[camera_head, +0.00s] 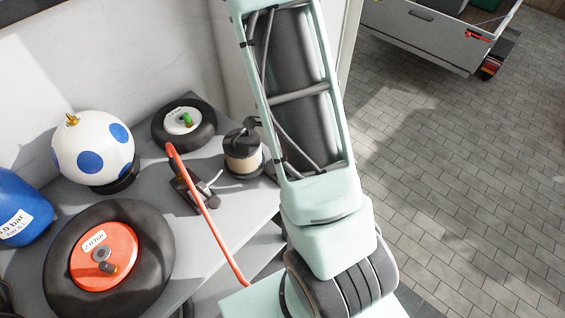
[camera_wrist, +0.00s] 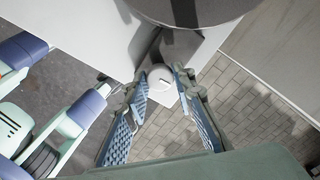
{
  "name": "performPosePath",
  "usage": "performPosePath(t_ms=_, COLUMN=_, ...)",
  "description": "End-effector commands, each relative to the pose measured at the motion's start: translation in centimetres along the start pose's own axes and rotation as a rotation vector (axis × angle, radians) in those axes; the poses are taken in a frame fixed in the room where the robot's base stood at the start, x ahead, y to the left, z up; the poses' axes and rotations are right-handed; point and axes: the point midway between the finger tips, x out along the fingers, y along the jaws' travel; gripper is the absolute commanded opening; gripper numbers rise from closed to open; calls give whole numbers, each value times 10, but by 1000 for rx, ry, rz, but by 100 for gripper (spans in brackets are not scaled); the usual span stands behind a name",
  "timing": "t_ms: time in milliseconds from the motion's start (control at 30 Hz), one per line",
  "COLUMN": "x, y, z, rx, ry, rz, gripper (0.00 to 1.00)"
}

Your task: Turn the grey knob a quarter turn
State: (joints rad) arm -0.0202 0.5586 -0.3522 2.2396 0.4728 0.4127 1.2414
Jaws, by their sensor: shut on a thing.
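The grey knob (camera_wrist: 159,78) shows in the wrist view as a small, pale round disc with a short dark mark on its face. My gripper (camera_wrist: 163,84) has its two blue-padded fingers on either side of the knob, shut on it near their tips. The knob's sides are partly hidden by the fingers. In the head view my arm runs down the middle of the picture, and neither the knob nor the fingers can be seen there.
A large grey round body (camera_wrist: 195,10) hangs just beyond the knob. On the grey bench (camera_head: 225,205) are a spotted ball (camera_head: 92,148), a red-hubbed wheel (camera_head: 150,245), a smaller wheel (camera_head: 203,133), a canister (camera_head: 243,158) and a red hose (camera_head: 207,215). Paved floor (camera_head: 450,170) lies open at right.

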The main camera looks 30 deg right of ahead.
Motion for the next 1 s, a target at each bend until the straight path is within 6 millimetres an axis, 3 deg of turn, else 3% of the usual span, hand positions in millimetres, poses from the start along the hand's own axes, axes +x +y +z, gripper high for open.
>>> performPosePath(t_ms=667, x=0, y=0, z=0, rx=63, ry=-1, rz=-1, gripper=0)
performPosePath(t_ms=700, x=0, y=0, z=0, rx=63, ry=-1, rz=-1, gripper=26)
performPosePath(t_ms=833, x=0, y=0, z=0, rx=62, ry=-1, rz=-1, gripper=40)
performPosePath(t_ms=1000, x=0, y=0, z=0, rx=62, ry=0, rz=0, gripper=42)
